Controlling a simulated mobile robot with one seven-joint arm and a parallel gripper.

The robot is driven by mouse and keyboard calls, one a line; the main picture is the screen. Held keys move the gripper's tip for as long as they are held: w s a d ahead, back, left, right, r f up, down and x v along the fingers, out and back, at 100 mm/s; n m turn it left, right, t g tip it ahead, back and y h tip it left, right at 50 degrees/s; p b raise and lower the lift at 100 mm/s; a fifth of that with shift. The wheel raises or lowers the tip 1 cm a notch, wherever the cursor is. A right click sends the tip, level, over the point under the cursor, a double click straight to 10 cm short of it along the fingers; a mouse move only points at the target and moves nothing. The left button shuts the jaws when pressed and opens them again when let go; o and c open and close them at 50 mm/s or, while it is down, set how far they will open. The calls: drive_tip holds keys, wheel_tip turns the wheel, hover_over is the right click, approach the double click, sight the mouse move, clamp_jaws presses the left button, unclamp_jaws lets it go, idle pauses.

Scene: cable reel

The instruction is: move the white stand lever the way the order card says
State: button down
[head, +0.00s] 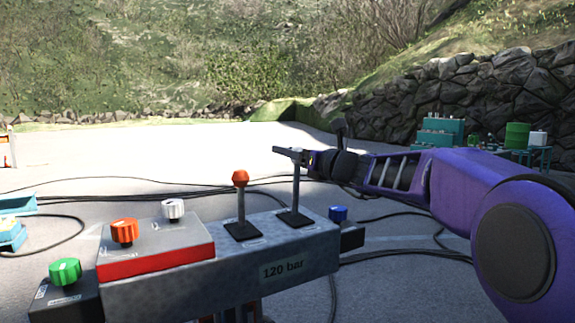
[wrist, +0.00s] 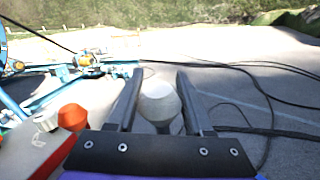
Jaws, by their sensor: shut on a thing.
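The white stand lever stands on the grey control stand (head: 190,275); its thin rod (head: 296,188) rises nearly upright from a dark slotted plate. Its white ball knob (wrist: 158,101) sits between my gripper's two fingers in the wrist view. In the head view my gripper (head: 288,152) reaches in from the right and hides the knob at the rod's top. My gripper (wrist: 160,76) is shut on this knob. No order card can be made out in either view.
An orange-topped lever (head: 240,178) stands just left of the white one. The stand also carries an orange dial (head: 123,231), a white dial (head: 173,209), a green dial (head: 65,271) and a blue dial (head: 338,214). Black cables (head: 400,238) lie on the ground.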

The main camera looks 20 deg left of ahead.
drive_tip(key=shift+s+d+f+y+b, duration=0.3)
drive_tip(key=shift+d+f+b, duration=0.15)
drive_tip(key=shift+b, duration=0.7)
drive_tip(key=s+d, duration=0.1)
drive_tip(key=s+d+b, duration=0.1)
drive_tip(key=shift+s+d+r, duration=0.15)
drive_tip(key=shift+d+r, duration=0.05)
drive_tip(key=shift+d, duration=0.2)
drive_tip(key=shift+s+d+r, duration=0.1)
drive_tip(key=shift+s+r, duration=0.05)
drive_tip(key=c, duration=0.7)
unclamp_jaws()
drive_tip(key=shift+r, duration=0.1)
drive_tip(key=shift+o, duration=1.3)
drive_tip(key=shift+s+d+r, duration=0.1)
drive_tip(key=shift+s+d, duration=0.05)
drive_tip(key=shift+o, duration=0.6)
drive_tip(key=shift+f, duration=0.2)
